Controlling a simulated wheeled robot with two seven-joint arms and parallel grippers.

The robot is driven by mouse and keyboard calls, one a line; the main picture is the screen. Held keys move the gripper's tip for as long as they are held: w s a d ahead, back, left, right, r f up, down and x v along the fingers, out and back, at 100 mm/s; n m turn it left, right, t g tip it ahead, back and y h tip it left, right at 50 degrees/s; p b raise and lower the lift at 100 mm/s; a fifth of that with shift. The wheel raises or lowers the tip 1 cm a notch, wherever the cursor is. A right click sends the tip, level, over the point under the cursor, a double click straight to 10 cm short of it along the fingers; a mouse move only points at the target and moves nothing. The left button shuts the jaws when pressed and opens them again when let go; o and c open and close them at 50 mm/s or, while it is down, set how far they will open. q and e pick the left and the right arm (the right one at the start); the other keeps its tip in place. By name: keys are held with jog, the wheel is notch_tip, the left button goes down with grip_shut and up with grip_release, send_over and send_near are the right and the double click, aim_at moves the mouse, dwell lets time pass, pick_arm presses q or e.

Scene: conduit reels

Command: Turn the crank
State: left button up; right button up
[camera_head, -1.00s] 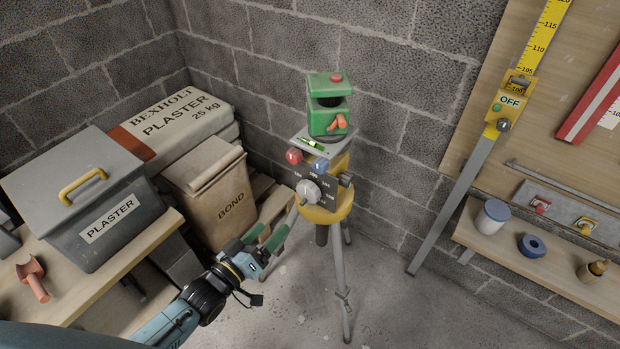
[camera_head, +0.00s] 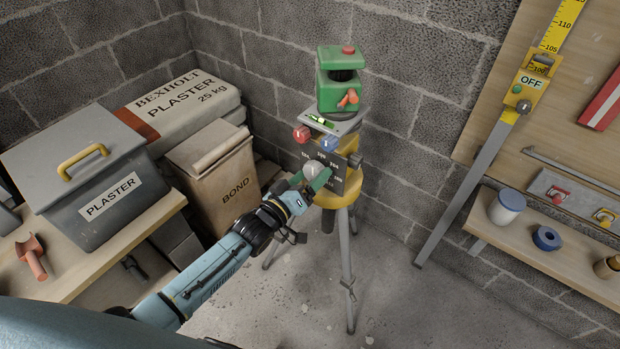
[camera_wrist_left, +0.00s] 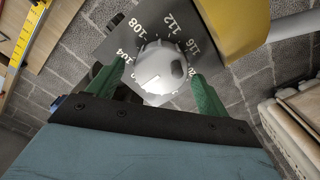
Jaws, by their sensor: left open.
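An orange-red handle (camera_head: 348,98) that looks like a crank sticks out of the front of the green box (camera_head: 328,97), on top of the yellow tripod instrument. Below it, a pale round knob (camera_head: 311,167) sits on a grey dial plate with numbers. In the left wrist view the knob (camera_wrist_left: 160,73) lies between the two green fingers of my left gripper (camera_wrist_left: 155,82). My left gripper (camera_head: 308,181) is open, with one finger on each side of the knob; I cannot tell if they touch it. My right gripper is out of view.
Red (camera_head: 302,134) and blue (camera_head: 329,143) knobs sit just above the dial. The tripod (camera_head: 347,270) stands on bare floor. A grey plaster box (camera_head: 84,165) and a bond bag (camera_head: 213,170) are at left. A shelf (camera_head: 560,262) with small items is at right.

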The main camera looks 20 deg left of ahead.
pick_arm(q)
jog(key=shift+w+d, duration=0.1)
jog(key=shift+w, duration=0.25)
jog(key=c, duration=1)
